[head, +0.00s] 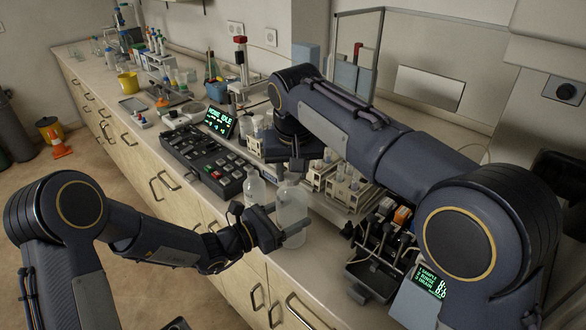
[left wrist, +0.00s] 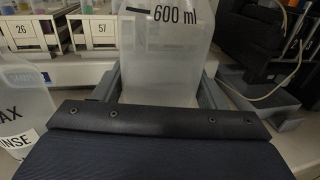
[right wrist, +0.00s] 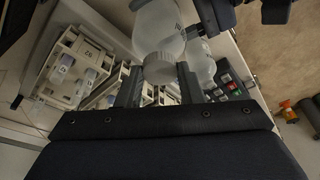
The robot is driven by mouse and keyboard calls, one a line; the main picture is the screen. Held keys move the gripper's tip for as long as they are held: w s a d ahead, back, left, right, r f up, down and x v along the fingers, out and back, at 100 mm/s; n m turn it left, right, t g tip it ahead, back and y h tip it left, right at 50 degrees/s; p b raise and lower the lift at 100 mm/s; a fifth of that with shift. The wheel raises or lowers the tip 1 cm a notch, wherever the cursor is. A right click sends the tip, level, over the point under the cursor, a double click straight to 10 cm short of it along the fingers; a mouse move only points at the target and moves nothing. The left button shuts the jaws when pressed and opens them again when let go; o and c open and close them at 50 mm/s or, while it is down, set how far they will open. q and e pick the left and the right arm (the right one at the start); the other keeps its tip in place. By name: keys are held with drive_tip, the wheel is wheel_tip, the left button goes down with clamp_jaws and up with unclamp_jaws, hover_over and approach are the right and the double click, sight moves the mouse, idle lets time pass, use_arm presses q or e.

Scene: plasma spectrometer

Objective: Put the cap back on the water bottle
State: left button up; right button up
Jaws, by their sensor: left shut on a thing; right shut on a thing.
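The water bottle (head: 292,212) is translucent white and stands upright near the bench's front edge. In the left wrist view its lower body (left wrist: 165,50) carries a "600 ml" mark and sits between the fingers. My left gripper (head: 277,226) is shut on the bottle's body from the front. My right gripper (head: 295,168) points down just above the bottle. In the right wrist view its fingers are shut on the pale round cap (right wrist: 158,68), which lines up with the bottle's shoulder (right wrist: 160,28). I cannot tell whether the cap touches the neck.
A second translucent bottle (head: 254,188) stands close left of the water bottle. A black control panel (head: 205,160) lies behind it. Labelled vial racks (head: 345,188) stand at the right, with a black tool holder (head: 372,278) in front of them. Bare bench (head: 305,265) shows in front of the bottle.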

drive_tip(key=m, duration=0.1)
drive_tip(key=m+h, duration=0.1)
drive_tip(key=m, duration=0.3)
drive_tip(key=shift+a, duration=0.25)
drive_tip(key=m+h, duration=0.1)
drive_tip(key=m, duration=0.4)
drive_tip(key=shift+w+a+m+g+h, duration=0.1)
drive_tip(key=shift+w+m+g+h, duration=0.1)
drive_tip(key=shift+m+g+h, duration=0.2)
drive_tip(key=m, duration=0.2)
drive_tip(key=m+g, duration=0.1)
drive_tip(key=m, duration=0.2)
drive_tip(key=shift+w+f+m+h, duration=0.1)
drive_tip(key=shift+w+m+h, duration=0.05)
drive_tip(key=shift+m+h, duration=0.15)
drive_tip(key=m+g, duration=0.1)
drive_tip(key=m, duration=0.4)
drive_tip(key=shift+g, duration=0.4)
drive_tip(key=o, duration=1.5)
